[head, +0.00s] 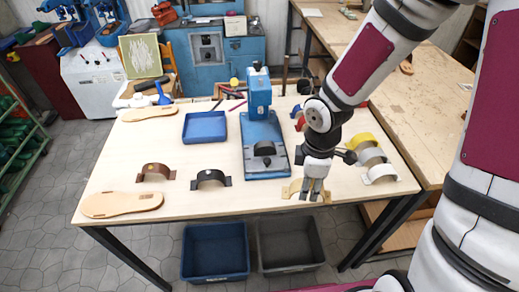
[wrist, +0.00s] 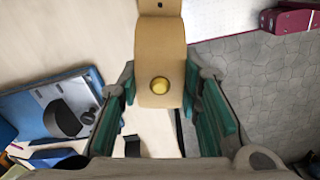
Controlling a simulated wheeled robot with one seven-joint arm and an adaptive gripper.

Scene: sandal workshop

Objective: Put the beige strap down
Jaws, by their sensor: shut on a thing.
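The beige strap (head: 292,189) is a curved band with a flat end and a round yellow stud. In the wrist view the strap (wrist: 160,50) lies between the green-padded fingers of my gripper (wrist: 165,105). In the head view my gripper (head: 314,190) points down and is shut on the strap at the table's front edge, right of the blue press. I cannot tell whether the strap touches the table (head: 240,207). The fingers hide part of it.
The blue press (head: 268,140) has a black strap on its base. A brown strap (head: 155,171), a black strap (head: 210,177) and a sole (head: 120,204) lie left. A yellow strap (head: 361,141), grey strap (head: 371,156) and white strap (head: 380,173) stand right. An empty blue tray (head: 205,127) is behind.

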